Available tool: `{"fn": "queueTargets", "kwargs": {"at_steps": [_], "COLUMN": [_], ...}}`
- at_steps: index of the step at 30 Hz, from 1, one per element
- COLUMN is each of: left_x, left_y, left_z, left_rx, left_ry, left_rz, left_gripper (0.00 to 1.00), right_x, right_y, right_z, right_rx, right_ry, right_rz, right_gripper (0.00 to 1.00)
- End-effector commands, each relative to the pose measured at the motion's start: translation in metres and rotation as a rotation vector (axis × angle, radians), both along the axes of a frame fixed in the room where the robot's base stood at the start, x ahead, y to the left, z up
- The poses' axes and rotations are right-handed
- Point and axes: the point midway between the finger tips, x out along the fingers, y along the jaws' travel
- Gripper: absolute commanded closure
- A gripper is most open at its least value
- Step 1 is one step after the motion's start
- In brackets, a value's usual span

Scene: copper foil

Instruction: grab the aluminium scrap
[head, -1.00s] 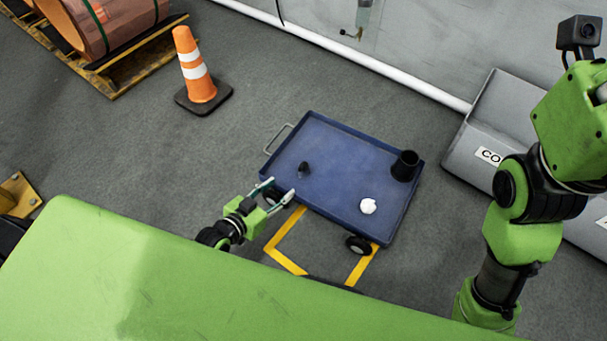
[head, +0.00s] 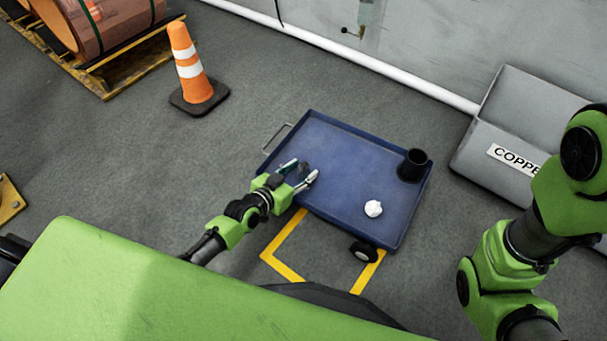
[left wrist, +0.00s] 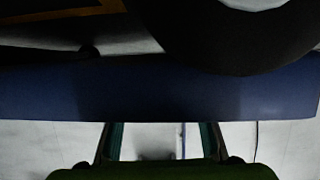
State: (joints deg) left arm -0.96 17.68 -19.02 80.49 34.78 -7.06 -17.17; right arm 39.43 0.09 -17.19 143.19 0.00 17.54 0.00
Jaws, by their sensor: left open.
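A small white crumpled lump (head: 373,208), which looks like the aluminium scrap, lies on the blue tray cart (head: 350,160) toward its near right side. My left gripper (head: 300,171) is open over the cart's near left part, well to the left of the white lump. In the left wrist view the open fingers (left wrist: 160,140) show below the cart's blue edge (left wrist: 60,88); the white lump is not seen there. My right arm is at the right, its gripper out of frame.
A grey bin with a partly hidden label (head: 505,125) is at the right. An orange cone (head: 188,65) and copper coils on a pallet (head: 95,25) are at the left. Yellow floor tape (head: 280,245) runs beside the cart.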

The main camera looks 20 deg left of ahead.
Motion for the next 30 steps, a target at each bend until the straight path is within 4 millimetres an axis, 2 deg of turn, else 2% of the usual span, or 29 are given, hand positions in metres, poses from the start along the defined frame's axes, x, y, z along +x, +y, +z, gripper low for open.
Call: {"fn": "queueTargets", "kwargs": {"at_steps": [9, 10, 13, 24, 30], "left_x": [0.004, 0.004, 0.004, 0.004, 0.004], "left_y": [-0.001, -0.001, -0.001, -0.001, -0.001], "left_z": [-0.002, -0.002, -0.002, -0.001, 0.01], "left_rx": [-0.001, 0.0, 0.0, 0.0, 0.0], "left_ry": [0.001, 0.001, 0.001, 0.001, 0.0], "left_rz": [0.0, 0.0, 0.0, 0.0, 0.0], "left_gripper": [0.59, 0.64, 0.89, 0.89, 0.89], "right_x": [-0.003, -0.003, -0.003, -0.004, -0.003], "right_y": [0.0, 0.0, 0.0, 0.0, 0.0], "right_z": [-0.001, -0.001, -0.001, -0.001, 0.007], "right_rx": [-0.001, -0.001, -0.001, 0.0, 0.001], "right_ry": [-0.009, -0.009, -0.009, -0.01, -0.009], "right_rz": [0.0, 0.0, 0.0, 0.0, 0.001], "right_gripper": [0.6, 0.6, 0.6, 0.6, 0.6]}}
